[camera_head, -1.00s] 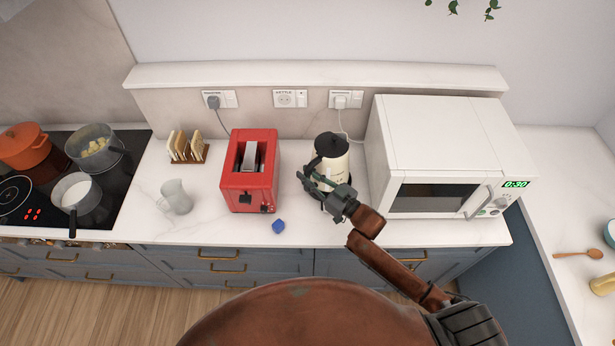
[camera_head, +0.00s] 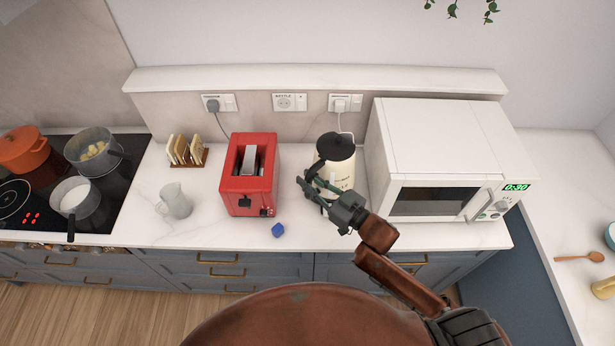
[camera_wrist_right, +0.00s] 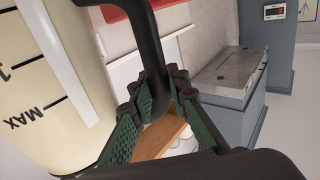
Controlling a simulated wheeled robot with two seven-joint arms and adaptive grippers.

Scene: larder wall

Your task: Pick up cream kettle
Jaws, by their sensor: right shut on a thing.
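The cream kettle (camera_head: 347,172) has a black lid and stands upright or nearly so between the red toaster and the microwave. My right gripper (camera_head: 316,188) reaches its near left side and is shut on its black handle. In the right wrist view, the dark handle (camera_wrist_right: 150,45) passes between the green-padded fingers of the gripper (camera_wrist_right: 158,90). The kettle's cream side with a MAX mark (camera_wrist_right: 30,85) fills the left of that view. The kettle's base is partly hidden, so I cannot tell if it is clear of the counter. My left gripper is out of view.
The red toaster (camera_head: 246,190) stands close on the left, the white microwave (camera_head: 437,140) close on the right. A small blue object (camera_head: 278,230) lies near the front edge. A jug (camera_head: 174,201) and a toast rack (camera_head: 187,151) are farther left. Wall sockets (camera_head: 290,102) are behind.

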